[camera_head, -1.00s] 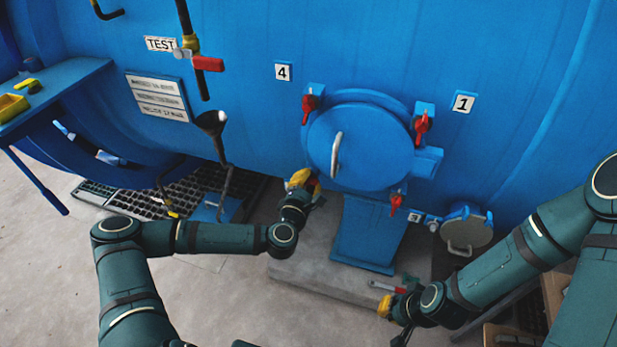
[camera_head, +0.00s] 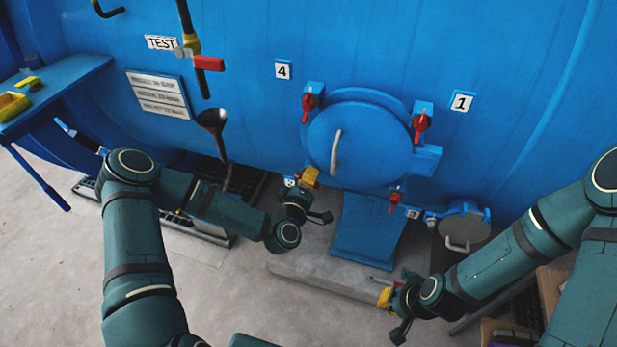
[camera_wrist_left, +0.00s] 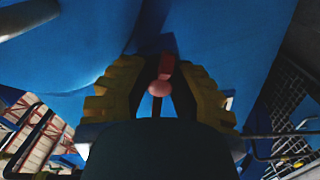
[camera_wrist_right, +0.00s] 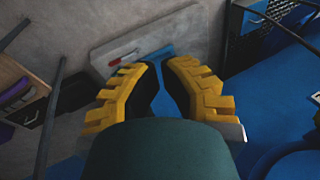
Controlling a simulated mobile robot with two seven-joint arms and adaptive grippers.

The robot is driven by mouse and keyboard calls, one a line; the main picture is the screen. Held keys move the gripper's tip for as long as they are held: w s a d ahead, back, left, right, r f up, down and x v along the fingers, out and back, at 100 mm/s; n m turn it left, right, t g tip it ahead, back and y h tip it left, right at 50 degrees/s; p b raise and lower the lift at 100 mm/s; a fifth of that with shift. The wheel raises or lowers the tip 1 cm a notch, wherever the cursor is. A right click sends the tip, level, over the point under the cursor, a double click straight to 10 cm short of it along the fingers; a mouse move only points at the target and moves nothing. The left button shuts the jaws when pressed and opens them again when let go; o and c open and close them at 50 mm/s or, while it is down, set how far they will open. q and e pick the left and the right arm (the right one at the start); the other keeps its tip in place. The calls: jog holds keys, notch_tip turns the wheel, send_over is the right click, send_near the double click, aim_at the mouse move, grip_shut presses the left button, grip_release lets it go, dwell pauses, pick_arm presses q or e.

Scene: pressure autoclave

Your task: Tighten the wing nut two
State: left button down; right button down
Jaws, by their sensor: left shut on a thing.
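A round blue hatch door (camera_head: 355,148) with a curved grey handle is closed on the large blue vessel. Red wing nuts sit at its upper left (camera_head: 308,104), upper right (camera_head: 420,124) and lower right (camera_head: 395,202). My left gripper (camera_head: 310,176) is at the hatch's lower left. In the left wrist view its yellow fingers are shut on a red wing nut (camera_wrist_left: 164,72) with a round pink end. The small label by this gripper (camera_head: 290,182) is too small to read surely. My right gripper (camera_head: 384,298), low at the right, has its fingers apart and nothing between them.
Labels 4 (camera_head: 283,69) and 1 (camera_head: 461,101) mark the upper nuts. A blue pedestal (camera_head: 365,233) stands on a concrete plinth (camera_head: 320,273) below the hatch. A small round flange (camera_head: 464,228) is at right.

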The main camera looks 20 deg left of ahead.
pick_arm(q)
jog(key=m+b, duration=0.1)
jog(key=m, duration=0.3)
jog(key=shift+w+r+m, duration=0.1)
jog(key=shift+m, duration=0.2)
jog(key=m+b, duration=0.2)
jog(key=m, duration=0.1)
jog(key=shift+m+b, duration=0.3)
jog(key=shift+m, duration=0.1)
jog(key=m+b, duration=0.2)
jog(key=shift+m, duration=0.3)
jog(key=shift+m+b, duration=1.3)
jog(key=shift+m, duration=0.3)
jog(key=c, duration=0.8)
grip_release()
